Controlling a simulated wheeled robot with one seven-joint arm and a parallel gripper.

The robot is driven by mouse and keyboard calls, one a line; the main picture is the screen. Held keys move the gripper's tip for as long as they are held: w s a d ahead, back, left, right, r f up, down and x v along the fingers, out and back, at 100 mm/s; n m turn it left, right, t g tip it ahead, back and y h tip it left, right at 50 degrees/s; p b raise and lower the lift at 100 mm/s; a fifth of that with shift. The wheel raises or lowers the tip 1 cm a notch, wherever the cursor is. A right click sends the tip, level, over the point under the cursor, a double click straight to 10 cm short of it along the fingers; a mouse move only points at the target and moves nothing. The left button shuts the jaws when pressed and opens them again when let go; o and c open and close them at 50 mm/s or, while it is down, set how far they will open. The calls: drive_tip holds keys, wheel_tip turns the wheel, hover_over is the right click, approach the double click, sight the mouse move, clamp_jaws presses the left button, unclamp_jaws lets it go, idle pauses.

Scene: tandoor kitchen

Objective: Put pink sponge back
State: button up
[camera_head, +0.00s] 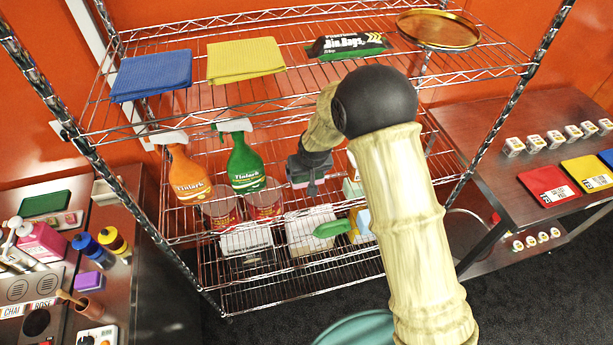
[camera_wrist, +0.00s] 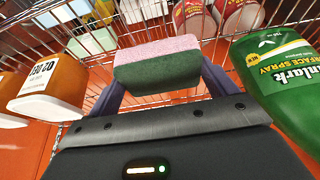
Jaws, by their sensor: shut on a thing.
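The pink sponge (camera_wrist: 157,62) has a pink top and a dark green scouring side. In the wrist view my gripper (camera_wrist: 160,75) is shut on it, one finger at each end. In the head view my gripper (camera_head: 312,180) is inside the wire rack, over the shelf below the top one, right of the green spray bottle (camera_head: 243,160). The sponge is small and partly hidden there. I cannot tell whether it touches the shelf.
An orange spray bottle (camera_head: 187,175) and two red cans (camera_head: 264,200) are left of my gripper. Folded blue (camera_head: 151,75) and yellow (camera_head: 245,60) cloths and bin bags (camera_head: 347,45) lie on the top shelf. Boxes (camera_head: 247,240) and a green-handled item (camera_head: 332,228) sit lower.

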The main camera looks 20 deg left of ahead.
sight(307, 177)
drive_tip(key=shift+w+a+r, duration=0.1)
drive_tip(key=shift+w+a, duration=0.05)
drive_tip(key=shift+w, duration=0.15)
wheel_tip(307, 177, down, 3)
drive_tip(key=shift+r+p, duration=0.1)
drive_tip(key=shift+p, duration=1.1)
drive_tip(key=shift+f, duration=0.45)
drive_tip(key=shift+f, duration=0.15)
drive_tip(key=o, duration=0.9)
